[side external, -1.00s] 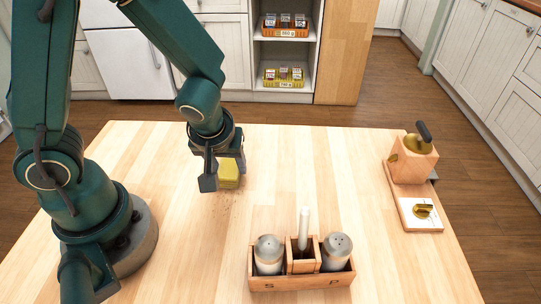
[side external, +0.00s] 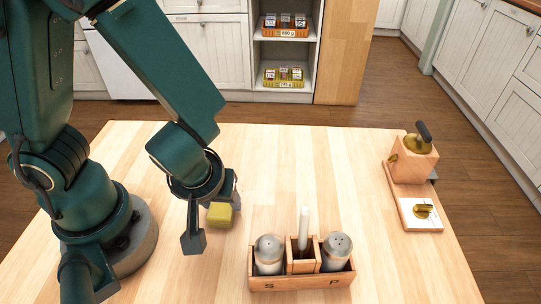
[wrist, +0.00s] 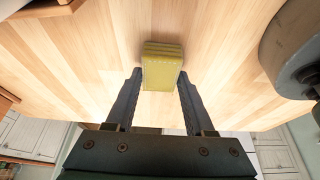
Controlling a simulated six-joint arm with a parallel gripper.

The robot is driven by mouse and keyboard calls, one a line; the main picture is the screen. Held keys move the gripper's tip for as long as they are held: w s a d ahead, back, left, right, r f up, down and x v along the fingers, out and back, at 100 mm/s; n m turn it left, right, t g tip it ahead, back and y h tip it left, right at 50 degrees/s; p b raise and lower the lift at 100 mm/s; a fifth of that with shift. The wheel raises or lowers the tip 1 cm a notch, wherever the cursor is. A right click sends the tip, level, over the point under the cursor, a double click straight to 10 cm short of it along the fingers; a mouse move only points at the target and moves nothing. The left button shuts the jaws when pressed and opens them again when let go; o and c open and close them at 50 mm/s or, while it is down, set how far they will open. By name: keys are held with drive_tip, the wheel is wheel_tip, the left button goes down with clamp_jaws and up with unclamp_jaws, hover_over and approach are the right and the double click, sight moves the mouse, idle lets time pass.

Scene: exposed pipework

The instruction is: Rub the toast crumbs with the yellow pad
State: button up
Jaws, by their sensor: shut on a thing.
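The yellow pad (side external: 219,215) is held between the two dark fingers of my gripper (side external: 213,222), left of the salt and pepper holder. In the wrist view the pad (wrist: 162,68) sits between the fingertips of my gripper (wrist: 160,78), with its far end extending past them. I cannot tell whether its underside touches the table. I cannot make out the toast crumbs in either current view; the pad and gripper cover part of the area where they lay.
A wooden holder (side external: 301,284) with salt and pepper shakers and a white stick stands to the right of the pad. A wooden block device with a dark handle (side external: 412,160) stands at the table's right edge. The wooden table (side external: 310,175) is clear between and behind them.

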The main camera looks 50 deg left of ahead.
drive_tip(key=shift+s+d, duration=0.55)
drive_tip(key=shift+w+a, duration=3.75)
drive_tip(key=shift+a, duration=0.15)
drive_tip(key=shift+w+d+r, duration=0.1)
drive_tip(key=shift+w+d, duration=0.2)
drive_tip(key=shift+s+d, duration=0.15)
drive_tip(key=shift+d, duration=0.15)
drive_tip(key=shift+s+d, duration=3.6)
drive_tip(key=shift+w+a, duration=3.55)
drive_tip(key=shift+a, duration=0.05)
drive_tip(key=shift+w+a+r, duration=0.15)
drive_tip(key=shift+r, duration=0.45)
drive_tip(key=shift+w+a+r, duration=0.1)
drive_tip(key=shift+r, duration=3.3)
drive_tip(key=shift+s, duration=0.1)
